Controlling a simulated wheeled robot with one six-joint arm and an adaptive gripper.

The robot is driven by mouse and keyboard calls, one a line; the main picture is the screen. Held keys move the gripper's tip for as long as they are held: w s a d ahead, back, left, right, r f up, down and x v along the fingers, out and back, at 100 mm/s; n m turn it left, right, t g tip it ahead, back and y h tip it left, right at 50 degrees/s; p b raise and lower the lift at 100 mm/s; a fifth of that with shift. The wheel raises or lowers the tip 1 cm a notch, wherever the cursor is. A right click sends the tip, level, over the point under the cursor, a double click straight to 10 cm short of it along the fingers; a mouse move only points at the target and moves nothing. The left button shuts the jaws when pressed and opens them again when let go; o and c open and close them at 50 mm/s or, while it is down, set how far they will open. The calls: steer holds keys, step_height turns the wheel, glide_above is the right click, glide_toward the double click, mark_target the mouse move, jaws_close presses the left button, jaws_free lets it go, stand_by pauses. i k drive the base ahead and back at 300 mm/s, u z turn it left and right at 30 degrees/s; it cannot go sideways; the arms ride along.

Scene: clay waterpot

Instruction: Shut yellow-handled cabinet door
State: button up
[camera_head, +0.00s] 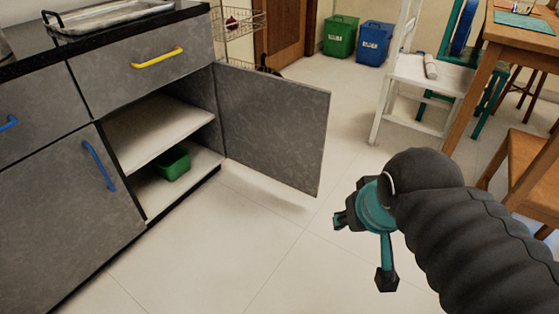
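The grey cabinet door (272,125) stands wide open, swung out from the right side of the cabinet opening. Its inner face is toward me, and any handle on its outer face is hidden. A yellow handle (158,58) shows on the closed drawer above the opening. My gripper (364,250) is at lower right, to the right of the door's free edge and apart from it in the picture. Its teal fingers with black tips are spread, with nothing seen between them.
The open compartment has a shelf (160,130) and a green bin (173,163). A blue-handled door (75,200) is closed at left. A white chair (415,85), a wooden table (520,35) and a wooden chair (530,180) stand at right. Floor (250,240) before the cabinet is clear.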

mark_target(275, 127)
steer(key=z, duration=1)
steer(key=i, duration=1.45)
steer(key=u, duration=1)
